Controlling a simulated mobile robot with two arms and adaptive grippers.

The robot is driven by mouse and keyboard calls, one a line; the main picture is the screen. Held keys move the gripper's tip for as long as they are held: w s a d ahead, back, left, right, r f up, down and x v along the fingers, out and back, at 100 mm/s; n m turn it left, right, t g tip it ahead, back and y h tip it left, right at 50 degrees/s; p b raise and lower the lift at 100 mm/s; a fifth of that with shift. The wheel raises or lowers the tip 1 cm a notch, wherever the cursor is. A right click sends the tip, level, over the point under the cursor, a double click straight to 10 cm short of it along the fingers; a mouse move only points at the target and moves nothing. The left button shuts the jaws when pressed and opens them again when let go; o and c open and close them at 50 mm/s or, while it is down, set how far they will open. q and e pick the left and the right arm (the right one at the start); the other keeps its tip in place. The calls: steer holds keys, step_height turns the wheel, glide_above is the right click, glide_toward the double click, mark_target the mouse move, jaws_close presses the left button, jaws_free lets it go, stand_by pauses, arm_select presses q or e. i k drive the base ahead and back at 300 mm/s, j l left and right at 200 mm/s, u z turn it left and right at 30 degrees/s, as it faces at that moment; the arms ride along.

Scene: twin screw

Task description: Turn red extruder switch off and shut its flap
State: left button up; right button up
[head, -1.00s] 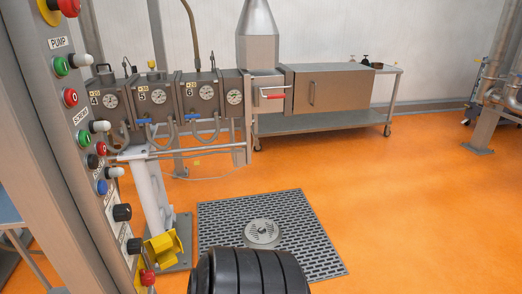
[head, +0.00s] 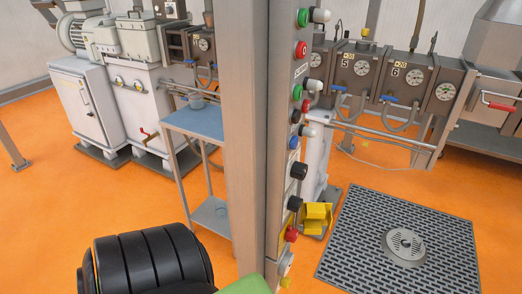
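The red switch (head: 291,234) is a round red knob low on the edge of a tall grey control column, in the middle of the head view. Its yellow flap (head: 317,217) stands open, sticking out to the right of the column beside the knob. The switch's setting cannot be made out from here. Neither of my grippers shows in the view. A black ribbed part of my arm fills the lower left, and a small green part shows at the bottom edge, apart from the switch.
The column (head: 251,130) carries several other buttons and knobs, including a black knob (head: 294,203) just above the switch. A blue-topped side table (head: 196,122) stands left of it. A floor grate (head: 365,240) lies right. Gauged machine units (head: 405,75) stand behind.

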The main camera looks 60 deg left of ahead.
mark_target(291, 234)
steer(key=u, duration=1.45)
steer(key=l+u, duration=0.1)
steer(key=l, duration=0.9)
steer(key=k, duration=0.05)
